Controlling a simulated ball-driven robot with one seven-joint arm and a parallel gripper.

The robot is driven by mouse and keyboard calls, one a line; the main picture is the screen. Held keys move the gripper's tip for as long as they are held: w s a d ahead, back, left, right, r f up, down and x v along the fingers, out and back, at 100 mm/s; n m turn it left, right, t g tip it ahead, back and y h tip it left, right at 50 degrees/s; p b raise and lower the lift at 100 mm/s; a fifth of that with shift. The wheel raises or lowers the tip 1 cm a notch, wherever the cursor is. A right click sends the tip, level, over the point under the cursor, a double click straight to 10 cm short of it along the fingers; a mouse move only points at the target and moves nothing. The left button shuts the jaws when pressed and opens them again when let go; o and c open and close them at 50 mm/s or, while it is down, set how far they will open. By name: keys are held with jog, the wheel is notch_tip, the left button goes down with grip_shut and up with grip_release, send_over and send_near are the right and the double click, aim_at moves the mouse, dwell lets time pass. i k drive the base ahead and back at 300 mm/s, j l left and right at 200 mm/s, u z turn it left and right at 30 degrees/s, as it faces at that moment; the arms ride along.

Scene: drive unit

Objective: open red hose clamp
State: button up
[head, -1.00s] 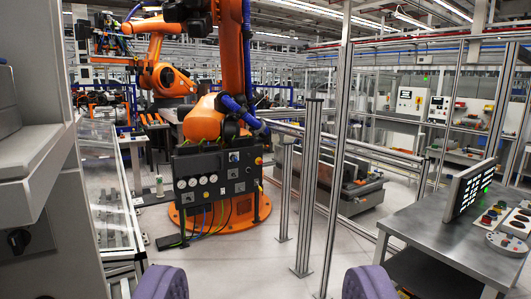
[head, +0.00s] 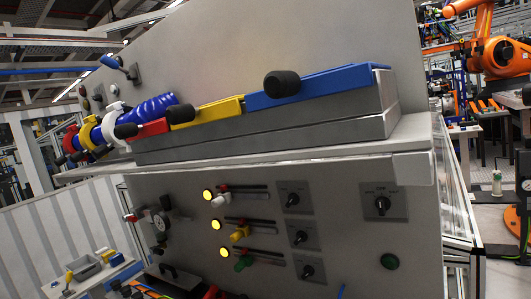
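A red ring-shaped clamp (head: 71,139) sits around the left end of a blue ribbed hose (head: 157,107), at the left of the machine's ledge. A yellow clamp (head: 87,137) and a white clamp (head: 111,122) sit beside it to the right. Dark handles show near the clamps. The red clamp is small and partly hidden, and I cannot tell whether it is open or closed. My gripper is not in the current view.
On the ledge (head: 300,150) a grey block carries a red lever (head: 152,128), a yellow lever (head: 208,111) and a blue lever (head: 325,84) with dark knobs. Below are lit sliders (head: 240,224) and knobs. An orange robot arm (head: 500,55) stands at right.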

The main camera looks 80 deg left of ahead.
aim_at(72, 131)
jog(key=u, duration=3.45)
jog(key=i+j, duration=0.15)
